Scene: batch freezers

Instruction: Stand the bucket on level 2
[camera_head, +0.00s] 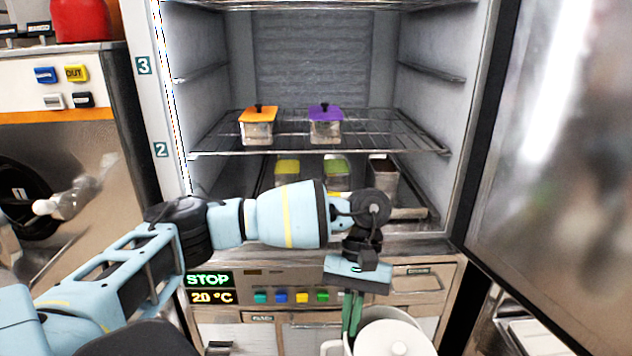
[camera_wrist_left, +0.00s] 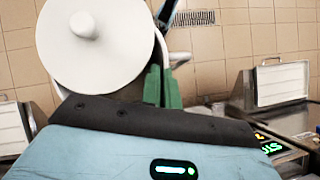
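The white bucket (camera_head: 392,340) with a knobbed lid is at the bottom of the head view, in front of the freezer, its lower part cut off. It fills the upper left of the left wrist view (camera_wrist_left: 90,50). The level 2 wire shelf (camera_head: 385,142) is beside the "2" label (camera_head: 160,149). My right gripper is not in view.
On level 2 stand an orange-lidded box (camera_head: 258,130) and a purple-lidded box (camera_head: 325,128); the shelf's right part is free. The freezer door (camera_head: 550,150) stands open at right.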

